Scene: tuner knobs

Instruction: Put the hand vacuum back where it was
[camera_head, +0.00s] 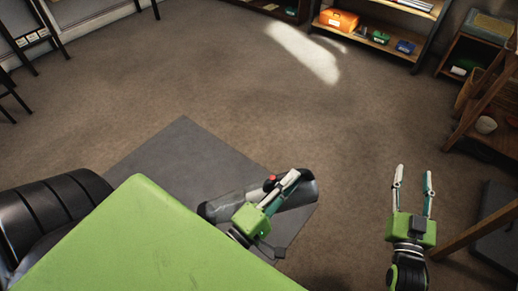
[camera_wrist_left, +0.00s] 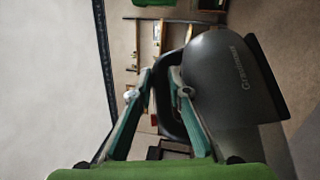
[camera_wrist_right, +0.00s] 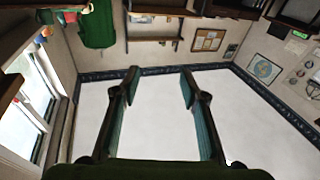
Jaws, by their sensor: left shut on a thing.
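The hand vacuum (camera_head: 298,190) is a dark grey and black body with a small red part, held above the floor in the head view. My left gripper (camera_head: 291,178) is shut on it. In the left wrist view the vacuum's rounded dark body (camera_wrist_left: 225,75) with pale lettering fills the right of the picture, and the left gripper's fingers (camera_wrist_left: 160,90) close on its black handle loop. My right gripper (camera_head: 413,178) is open and empty at the right in the head view; its spread fingers (camera_wrist_right: 160,85) also show in the right wrist view with nothing between them.
A shelf unit (camera_head: 385,45) at the back holds an orange box (camera_head: 339,20), a green item (camera_head: 381,37) and a blue item (camera_head: 405,47). Wooden furniture (camera_head: 490,100) stands close on the right. A grey mat (camera_head: 170,150) lies on the floor. The middle floor is clear.

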